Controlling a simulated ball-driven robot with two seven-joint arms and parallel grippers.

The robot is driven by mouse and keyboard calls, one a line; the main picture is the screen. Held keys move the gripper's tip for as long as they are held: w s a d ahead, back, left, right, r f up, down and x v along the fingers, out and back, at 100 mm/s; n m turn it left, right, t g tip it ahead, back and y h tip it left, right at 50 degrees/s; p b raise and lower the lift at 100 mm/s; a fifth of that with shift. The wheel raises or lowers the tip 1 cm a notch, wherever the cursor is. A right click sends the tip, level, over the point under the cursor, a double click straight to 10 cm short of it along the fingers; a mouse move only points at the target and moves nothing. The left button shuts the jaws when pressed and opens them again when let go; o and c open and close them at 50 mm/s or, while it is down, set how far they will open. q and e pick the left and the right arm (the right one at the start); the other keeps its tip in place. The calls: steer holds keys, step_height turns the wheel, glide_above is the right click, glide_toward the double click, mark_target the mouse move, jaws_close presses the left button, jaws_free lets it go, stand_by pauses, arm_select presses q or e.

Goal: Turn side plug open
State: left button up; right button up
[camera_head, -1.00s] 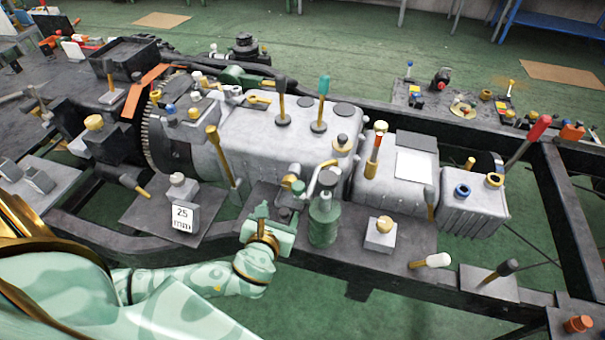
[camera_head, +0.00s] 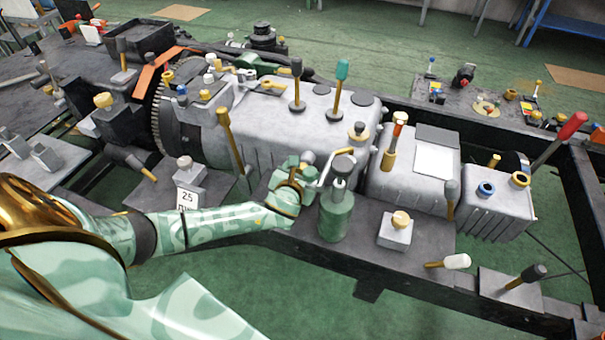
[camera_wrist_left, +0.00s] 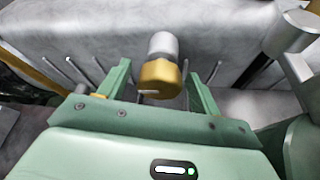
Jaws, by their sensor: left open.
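The side plug (camera_wrist_left: 160,76) shows in the left wrist view as a round brass cap with a pale line on its face and a silver stem behind it, at the side of the grey casing (camera_wrist_left: 220,28). My left gripper (camera_wrist_left: 158,72) is open, with one green finger on each side of the plug. A gap shows between the fingers and the cap. In the head view my left gripper (camera_head: 298,172) is at the near side of the grey casing and hides most of the plug. My right gripper is not in view.
A green bottle-like pump (camera_head: 336,214) with a lever stands just right of my left gripper. A tall brass-handled lever (camera_head: 229,138) is to its left. A small block with a cream knob (camera_head: 397,228) is farther right. Open green floor lies in front of the frame.

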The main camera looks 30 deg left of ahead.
arm_select(q)
steer(key=shift+w, duration=0.2)
steer(key=c, duration=1)
